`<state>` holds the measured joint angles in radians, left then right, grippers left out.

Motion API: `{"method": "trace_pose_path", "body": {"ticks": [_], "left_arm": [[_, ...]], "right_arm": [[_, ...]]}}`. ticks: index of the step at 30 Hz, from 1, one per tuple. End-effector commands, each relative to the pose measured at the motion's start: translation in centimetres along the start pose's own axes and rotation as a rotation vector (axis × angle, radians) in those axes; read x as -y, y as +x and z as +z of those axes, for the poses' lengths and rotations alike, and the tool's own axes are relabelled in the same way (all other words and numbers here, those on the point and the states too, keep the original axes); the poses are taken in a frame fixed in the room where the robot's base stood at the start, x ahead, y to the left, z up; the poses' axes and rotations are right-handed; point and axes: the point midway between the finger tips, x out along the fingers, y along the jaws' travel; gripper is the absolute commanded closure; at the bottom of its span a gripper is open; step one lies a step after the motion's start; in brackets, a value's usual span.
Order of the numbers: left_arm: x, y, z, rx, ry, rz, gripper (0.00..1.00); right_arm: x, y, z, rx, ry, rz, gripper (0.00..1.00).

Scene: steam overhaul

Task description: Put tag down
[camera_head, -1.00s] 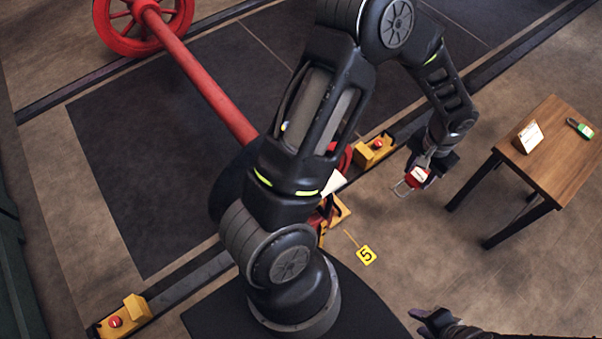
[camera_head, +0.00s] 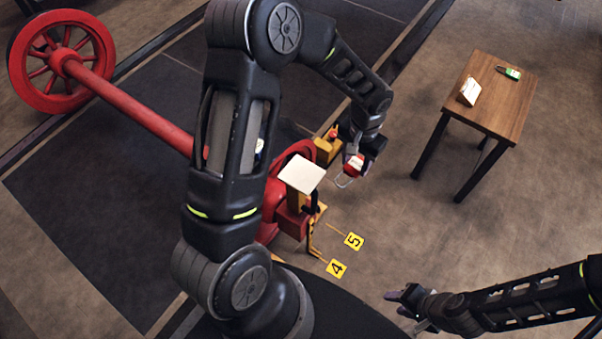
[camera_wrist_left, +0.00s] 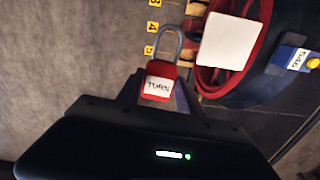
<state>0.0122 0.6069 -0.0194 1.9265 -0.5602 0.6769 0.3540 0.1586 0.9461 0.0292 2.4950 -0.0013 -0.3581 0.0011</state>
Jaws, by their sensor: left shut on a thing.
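My left gripper (camera_head: 355,158) is shut on a red padlock (camera_head: 354,164) with a white label and a metal shackle. In the left wrist view the padlock (camera_wrist_left: 160,84) hangs between the fingers, shackle away from the palm, its label seeming to read "TURN". It is in the air near the yellow block at the rail. A blank white card (camera_head: 301,174) is at the near red wheel; it also shows in the left wrist view (camera_wrist_left: 229,41). Another white card (camera_head: 470,91) stands on the wooden table. My right gripper (camera_head: 408,300) is low on the right; its finger opening is unclear.
The wooden table (camera_head: 505,107) also bears a small green item (camera_head: 509,72). A red axle (camera_head: 135,108) with a far wheel (camera_head: 62,62) lies across the dark floor. Yellow floor markers 5 (camera_head: 354,241) and 4 (camera_head: 336,268) lie in front. Floor between marker and table is clear.

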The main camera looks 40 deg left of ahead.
Motion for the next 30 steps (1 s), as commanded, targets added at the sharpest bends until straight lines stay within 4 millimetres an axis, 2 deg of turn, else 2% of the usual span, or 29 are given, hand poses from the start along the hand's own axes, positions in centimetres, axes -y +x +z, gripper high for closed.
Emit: {"method": "trace_pose_path", "body": {"ticks": [5,8,18,24,30], "left_arm": [[1.4,-0.2,0.5,-0.002,0.228,0.000,0.96],[2.6,-0.6,1.0,-0.004,0.437,-0.002,0.96],[6.9,-2.3,4.2,-0.003,1.341,-0.003,0.96],[8.8,-3.2,6.5,-0.002,1.849,-0.002,0.96],[9.7,-3.8,8.0,-0.002,2.169,0.000,0.96]], "right_arm": [[-0.6,1.5,0.0,0.000,-0.001,0.000,0.64],[-1.0,2.6,0.0,0.000,-0.001,0.000,0.64],[-2.6,6.7,0.1,0.000,-0.003,0.001,0.64],[-3.5,8.7,0.1,0.000,-0.003,0.001,0.64],[-3.9,9.7,0.1,0.000,-0.004,0.001,0.64]]}}
